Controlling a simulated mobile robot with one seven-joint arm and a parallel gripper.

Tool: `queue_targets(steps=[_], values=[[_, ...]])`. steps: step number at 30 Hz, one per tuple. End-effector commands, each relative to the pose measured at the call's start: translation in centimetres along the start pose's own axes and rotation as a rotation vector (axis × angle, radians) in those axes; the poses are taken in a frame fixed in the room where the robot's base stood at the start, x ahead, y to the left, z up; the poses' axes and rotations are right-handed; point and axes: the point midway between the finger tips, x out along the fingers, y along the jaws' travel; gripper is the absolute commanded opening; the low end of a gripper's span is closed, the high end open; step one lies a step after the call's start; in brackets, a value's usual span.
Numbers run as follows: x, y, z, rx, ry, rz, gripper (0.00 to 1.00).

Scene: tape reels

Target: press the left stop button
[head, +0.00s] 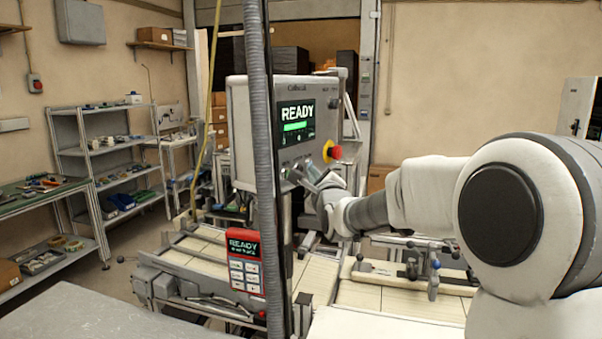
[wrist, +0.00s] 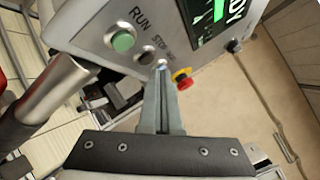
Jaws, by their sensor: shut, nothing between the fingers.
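A grey control box (head: 262,90) with a lit READY screen stands in the middle of the head view. In the wrist view its face (wrist: 90,25) shows a green button (wrist: 123,41) marked RUN and a dark button (wrist: 145,57) by the label STOP. A red emergency knob (wrist: 183,83) on a yellow collar sits to the right of my fingertips; it also shows in the head view (head: 333,151). My gripper (wrist: 161,72) is shut and empty, its tips close to the panel just below and right of the dark button. I cannot tell whether they touch it.
A red keypad box (head: 245,262) with its own READY screen hangs below the control box. A grey ribbed hose (head: 261,130) runs in front of the box's left part. A slatted bench (head: 400,302) lies below; shelves (head: 110,150) stand left.

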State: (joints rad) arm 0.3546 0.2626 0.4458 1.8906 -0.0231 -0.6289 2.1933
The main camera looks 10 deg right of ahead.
Motion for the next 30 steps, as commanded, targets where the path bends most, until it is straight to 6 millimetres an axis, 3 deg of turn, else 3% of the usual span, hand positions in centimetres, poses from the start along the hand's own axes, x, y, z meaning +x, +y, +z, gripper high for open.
queue_targets(steps=[8,21,30], values=[[-0.2,-0.1,-0.1,0.000,0.000,0.000,0.00],[-3.0,-2.3,-2.2,-0.001,0.002,0.000,0.00],[-3.5,-2.5,-2.5,0.001,0.000,0.001,0.00]])
